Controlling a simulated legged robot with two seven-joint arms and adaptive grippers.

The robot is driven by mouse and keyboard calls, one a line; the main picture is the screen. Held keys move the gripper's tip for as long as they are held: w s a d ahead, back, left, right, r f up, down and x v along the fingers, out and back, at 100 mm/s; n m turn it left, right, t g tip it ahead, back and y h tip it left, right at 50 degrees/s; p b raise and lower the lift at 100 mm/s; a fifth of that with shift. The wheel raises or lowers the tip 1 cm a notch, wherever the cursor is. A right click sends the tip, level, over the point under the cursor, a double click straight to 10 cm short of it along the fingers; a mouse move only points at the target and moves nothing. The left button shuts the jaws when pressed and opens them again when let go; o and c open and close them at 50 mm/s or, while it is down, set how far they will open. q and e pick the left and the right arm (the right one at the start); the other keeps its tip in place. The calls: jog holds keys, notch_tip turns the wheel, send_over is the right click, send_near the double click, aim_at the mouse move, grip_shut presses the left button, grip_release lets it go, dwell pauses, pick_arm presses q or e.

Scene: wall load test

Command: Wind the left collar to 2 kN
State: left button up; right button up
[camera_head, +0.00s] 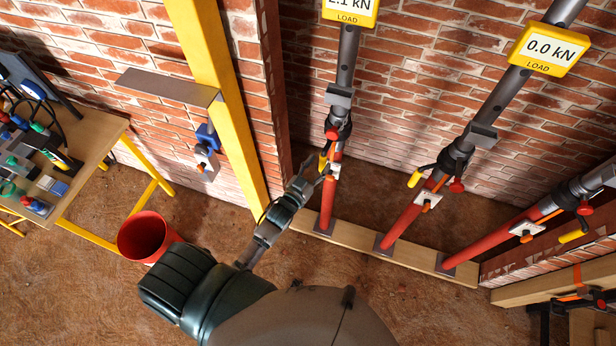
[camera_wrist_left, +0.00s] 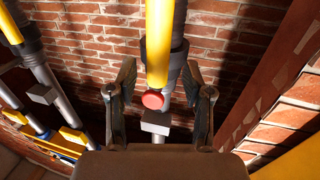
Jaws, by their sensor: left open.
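The left prop (camera_head: 344,62) stands upright, a grey tube above a red tube. Its load display (camera_head: 348,11) is cut by the top edge and appears to read 2.1 kN. Its dark collar (camera_head: 338,117) has a red knob (camera_head: 332,133) and a yellow handle (camera_head: 322,163). My left gripper (camera_head: 318,174) is beside the yellow handle, below the collar. In the left wrist view my left gripper (camera_wrist_left: 161,68) is open, with the yellow handle (camera_wrist_left: 159,40) and red knob (camera_wrist_left: 152,100) between its fingers. Contact cannot be told. My right gripper is not in view.
The middle prop (camera_head: 480,130) reads 0.0 kN on its display (camera_head: 549,48). A third prop (camera_head: 490,247) leans at right. All stand on a timber sill (camera_head: 410,254). A yellow post (camera_head: 215,85), red bucket (camera_head: 143,237) and cluttered table (camera_head: 93,150) are at left.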

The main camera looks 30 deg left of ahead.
pick_arm(q)
jog(key=s+a, duration=0.1)
jog(key=s, duration=0.7)
jog(key=shift+s, duration=0.25)
jog(key=s+f+g, duration=0.3)
jog(key=s+f, duration=0.1)
jog(key=f, duration=0.8)
jog(key=s+f+g+y, duration=0.1)
jog(key=s+f+g, duration=0.25)
jog(key=f, duration=0.85)
jog(key=s+f+g, duration=0.2)
jog(key=s+f, duration=0.2)
jog(key=f, duration=0.8)
jog(key=s+f+g, duration=0.2)
jog(key=s+f, duration=0.3)
jog(key=s, duration=0.3)
jog(key=s+a+f+g, duration=0.1)
jog(key=s+f+g, duration=0.2)
jog(key=s, duration=0.6)
jog(key=s+a+f+m+g+y, duration=0.1)
jog(key=s+f+g, duration=0.2)
jog(key=s+f, duration=0.4)
jog(key=shift+s, duration=1.15)
jog(key=shift+f, duration=0.1)
